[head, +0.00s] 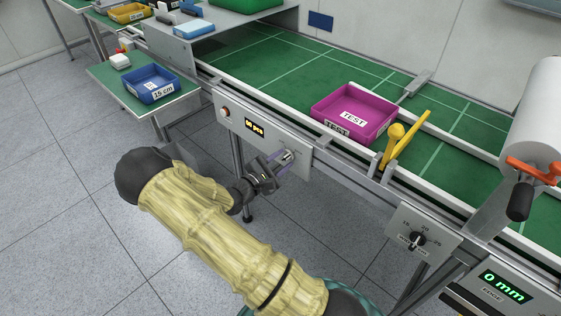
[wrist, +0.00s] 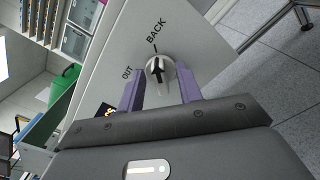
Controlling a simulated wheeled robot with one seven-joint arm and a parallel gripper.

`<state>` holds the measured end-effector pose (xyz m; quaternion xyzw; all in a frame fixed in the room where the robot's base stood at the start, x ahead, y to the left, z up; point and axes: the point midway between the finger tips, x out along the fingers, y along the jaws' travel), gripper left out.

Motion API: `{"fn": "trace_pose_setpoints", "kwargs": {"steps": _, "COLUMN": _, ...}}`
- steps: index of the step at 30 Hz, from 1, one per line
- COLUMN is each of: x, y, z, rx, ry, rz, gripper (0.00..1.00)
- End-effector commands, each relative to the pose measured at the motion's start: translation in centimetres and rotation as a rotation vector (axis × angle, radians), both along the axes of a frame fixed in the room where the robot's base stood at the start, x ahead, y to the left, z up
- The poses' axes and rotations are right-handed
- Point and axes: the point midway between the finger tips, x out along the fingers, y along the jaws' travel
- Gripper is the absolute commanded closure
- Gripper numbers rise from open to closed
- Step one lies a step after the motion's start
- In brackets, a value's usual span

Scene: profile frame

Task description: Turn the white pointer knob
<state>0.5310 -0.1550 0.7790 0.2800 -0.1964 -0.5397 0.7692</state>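The white pointer knob (wrist: 164,86) sits on a light grey panel (wrist: 190,30) in the wrist view. Its black arrow points up, close to the tick beside the word BACK; the word OUT is to its left. My gripper (wrist: 158,82) has its two purple fingers spread, one on each side of the knob. I cannot tell whether either finger touches it. In the head view my gripper (head: 284,162) is at the front panel (head: 240,125) under the conveyor, and the knob is mostly hidden by the fingers.
Another black dial (head: 417,239) is on the right. The floor in front is clear.

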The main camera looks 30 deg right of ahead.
Motion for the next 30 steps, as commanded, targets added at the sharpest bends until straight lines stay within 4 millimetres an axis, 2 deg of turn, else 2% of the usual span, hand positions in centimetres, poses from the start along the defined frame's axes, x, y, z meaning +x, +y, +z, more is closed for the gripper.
{"fn": "trace_pose_setpoints", "kwargs": {"steps": 1, "x": -0.03, "y": -0.06, "z": 0.00, "rx": 0.000, "ry": 0.000, "rz": -0.001, "gripper": 0.72}}
{"fn": "trace_pose_setpoints", "kwargs": {"steps": 5, "x": -0.03, "y": -0.08, "z": -0.01, "rx": 0.000, "ry": 0.000, "rz": -0.001, "gripper": 0.98}}
{"fn": "trace_pose_setpoints", "kwargs": {"steps": 6, "x": -0.04, "y": -0.07, "z": -0.01, "rx": 0.000, "ry": 0.000, "rz": -0.001, "gripper": 1.00}}
{"fn": "trace_pose_setpoints", "kwargs": {"steps": 20, "x": -0.01, "y": 0.12, "z": 0.20, "rx": -0.019, "ry": 0.051, "rz": 0.001, "gripper": 1.00}}
{"fn": "trace_pose_setpoints", "kwargs": {"steps": 30, "x": 0.03, "y": 0.14, "z": 0.48, "rx": -0.089, "ry": 0.248, "rz": 0.001, "gripper": 1.00}}
